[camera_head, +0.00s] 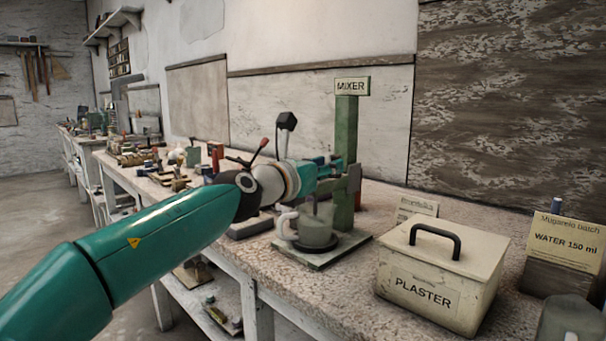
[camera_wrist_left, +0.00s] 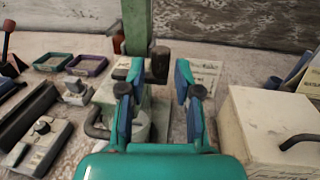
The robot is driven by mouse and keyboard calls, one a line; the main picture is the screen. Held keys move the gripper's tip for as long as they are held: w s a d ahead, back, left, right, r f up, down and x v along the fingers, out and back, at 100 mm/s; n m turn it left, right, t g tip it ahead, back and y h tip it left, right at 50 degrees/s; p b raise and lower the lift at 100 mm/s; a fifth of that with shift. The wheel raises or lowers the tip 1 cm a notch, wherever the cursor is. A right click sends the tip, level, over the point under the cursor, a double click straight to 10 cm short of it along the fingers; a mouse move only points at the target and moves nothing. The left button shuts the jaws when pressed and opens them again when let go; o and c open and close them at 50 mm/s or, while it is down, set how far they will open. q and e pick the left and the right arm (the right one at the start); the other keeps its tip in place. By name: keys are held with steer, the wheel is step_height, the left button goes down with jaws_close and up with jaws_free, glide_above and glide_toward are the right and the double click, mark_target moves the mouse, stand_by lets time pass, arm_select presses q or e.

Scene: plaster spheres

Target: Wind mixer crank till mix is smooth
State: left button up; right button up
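The mixer is a green post (camera_head: 345,135) with a MIXER sign (camera_head: 352,86) on top; the post also shows in the left wrist view (camera_wrist_left: 136,25). A pale mug with a handle (camera_head: 316,232) stands on its base plate (camera_head: 322,257); how smooth the mix is cannot be seen. The crank's dark knob (camera_wrist_left: 160,60) shows in the left wrist view, between the fingers in the picture, with gaps on both sides. My left gripper (camera_wrist_left: 158,88) is open and beside the post; in the head view the left gripper (camera_head: 328,176) is partly hidden by its wrist.
A cream PLASTER box (camera_head: 436,285) with a black handle stands right of the mixer. A grey rounded object (camera_head: 571,322) is cut off at the lower right. Small trays (camera_wrist_left: 88,65) and tools lie left of the mug.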

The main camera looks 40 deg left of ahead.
arm_select(q)
steer(key=s, duration=1)
steer(key=shift+d, duration=0.3)
steer(key=shift+f, duration=0.1)
